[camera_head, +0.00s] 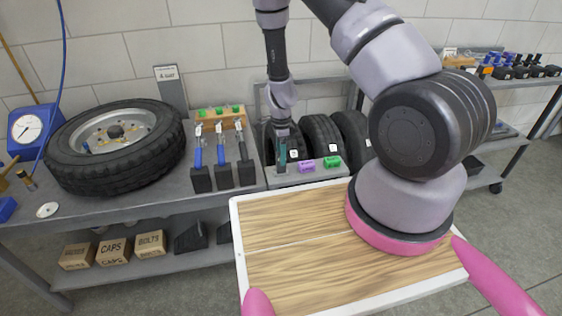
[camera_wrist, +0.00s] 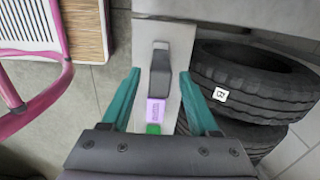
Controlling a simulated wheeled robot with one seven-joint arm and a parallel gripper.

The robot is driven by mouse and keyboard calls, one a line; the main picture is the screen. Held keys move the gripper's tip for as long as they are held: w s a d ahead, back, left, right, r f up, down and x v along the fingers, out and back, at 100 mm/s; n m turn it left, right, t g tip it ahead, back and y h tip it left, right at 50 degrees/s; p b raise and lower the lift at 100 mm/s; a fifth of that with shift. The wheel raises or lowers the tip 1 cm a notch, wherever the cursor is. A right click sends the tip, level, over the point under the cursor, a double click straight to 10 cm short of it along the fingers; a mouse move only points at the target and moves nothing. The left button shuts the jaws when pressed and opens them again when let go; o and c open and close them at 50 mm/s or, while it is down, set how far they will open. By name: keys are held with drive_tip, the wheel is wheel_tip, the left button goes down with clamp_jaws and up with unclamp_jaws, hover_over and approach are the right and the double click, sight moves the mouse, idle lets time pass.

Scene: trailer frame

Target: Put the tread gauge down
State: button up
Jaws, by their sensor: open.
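A dark grey block-like piece, which I take to be the tread gauge (camera_wrist: 158,72), lies on a narrow light grey ledge (camera_wrist: 143,30) in the wrist view. My gripper (camera_wrist: 159,74) is open, with one teal finger on each side of this piece and visible gaps between. In the head view my gripper (camera_head: 281,158) points down at the left end of the same ledge, and its fingers largely hide the piece. A purple block (camera_head: 306,166) and a green block (camera_head: 332,161) sit on the ledge to the right of it.
Upright tyres (camera_head: 322,138) stand close behind the ledge. A bench (camera_head: 95,205) at left holds a wheel (camera_head: 115,148) and blue-handled tools (camera_head: 221,155) near my gripper. A wood-topped tray (camera_head: 300,255) is in front. A shelf (camera_head: 520,82) with small tools stands at far right.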

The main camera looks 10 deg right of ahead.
wheel_tip(320, 180, up, 9)
drive_tip(key=shift+f, duration=0.2)
drive_tip(key=s+r+n+t+y, duration=0.2)
drive_tip(key=r+n, duration=0.1)
drive_tip(key=r, duration=1.1)
drive_tip(key=s+r+n+t+y, duration=0.1)
drive_tip(key=s+r+n, duration=0.15)
drive_tip(key=r, duration=1.25)
drive_tip(key=s+d+r+n+t, duration=0.2)
drive_tip(key=s+d+r+n, duration=0.1)
drive_tip(key=s+r, duration=0.4)
drive_tip(key=s+d+r+n+t+h, duration=0.1)
drive_tip(key=s+d+r+n+t, duration=0.1)
drive_tip(key=s+r+n, duration=0.3)
drive_tip(key=s+r, duration=0.3)
drive_tip(key=s, duration=0.3)
drive_tip(key=shift+d+r, duration=0.15)
drive_tip(key=shift+d, duration=0.25)
